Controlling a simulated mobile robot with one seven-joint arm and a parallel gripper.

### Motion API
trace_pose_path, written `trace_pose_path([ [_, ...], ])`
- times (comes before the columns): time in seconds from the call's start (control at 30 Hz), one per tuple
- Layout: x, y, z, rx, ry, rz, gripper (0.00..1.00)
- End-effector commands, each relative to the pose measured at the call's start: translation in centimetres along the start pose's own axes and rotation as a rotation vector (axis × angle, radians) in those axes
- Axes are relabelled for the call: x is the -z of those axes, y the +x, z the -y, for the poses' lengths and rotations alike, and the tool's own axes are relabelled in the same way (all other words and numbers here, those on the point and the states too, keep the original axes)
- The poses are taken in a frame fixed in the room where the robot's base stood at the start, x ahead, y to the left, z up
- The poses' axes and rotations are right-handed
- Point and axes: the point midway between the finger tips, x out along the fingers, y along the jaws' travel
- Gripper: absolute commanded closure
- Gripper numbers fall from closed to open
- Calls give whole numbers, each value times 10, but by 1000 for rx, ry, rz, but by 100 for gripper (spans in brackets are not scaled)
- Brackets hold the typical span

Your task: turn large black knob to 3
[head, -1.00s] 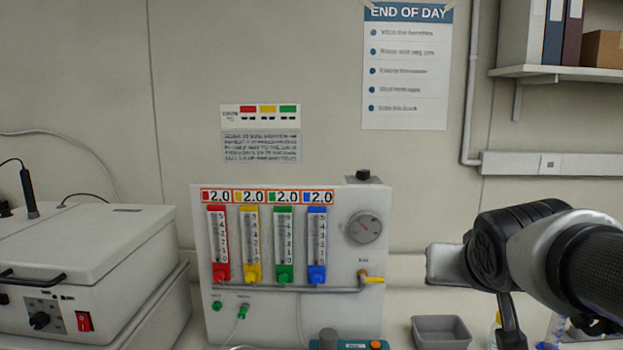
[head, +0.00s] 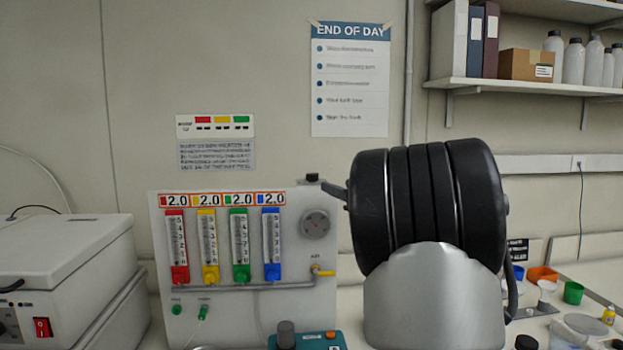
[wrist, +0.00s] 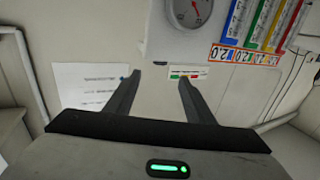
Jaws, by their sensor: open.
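At the lower left of the head view, a white boxy machine (head: 70,255) has a dark knob (head: 3,328) left of a red switch. The knob is cut off by the picture edge, so its setting cannot be read. A teal unit (head: 325,341) at the bottom centre carries an upright dark grey knob-like cylinder (head: 286,335); no scale shows on it. I cannot tell which is the large black knob. My gripper (wrist: 160,80) is open and empty in the wrist view, its fingers apart before the wall. In the head view my arm hides it.
A white panel (head: 165,225) with four coloured flow tubes and a gauge (head: 315,224) stands behind the teal unit. Cups and bottles crowd the bench at right. A shelf (head: 555,92) holds binders, a box and bottles.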

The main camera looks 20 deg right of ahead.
Motion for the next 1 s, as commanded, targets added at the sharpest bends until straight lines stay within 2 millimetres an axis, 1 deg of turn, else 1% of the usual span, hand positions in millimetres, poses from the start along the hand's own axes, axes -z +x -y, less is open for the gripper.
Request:
trace_pose_path([
  [0.03,-1,13,2,3,-1,3,51],
  [0.2,0,51,1,2,-2,2,51],
  [0.4,0,92,0,0,-3,2,51],
  [0.5,1,107,1,0,-2,1,51],
  [0.6,1,118,0,0,-1,0,51],
  [0.7,0,124,0,-1,0,1,51],
  [1.0,0,126,0,-1,0,0,51],
])
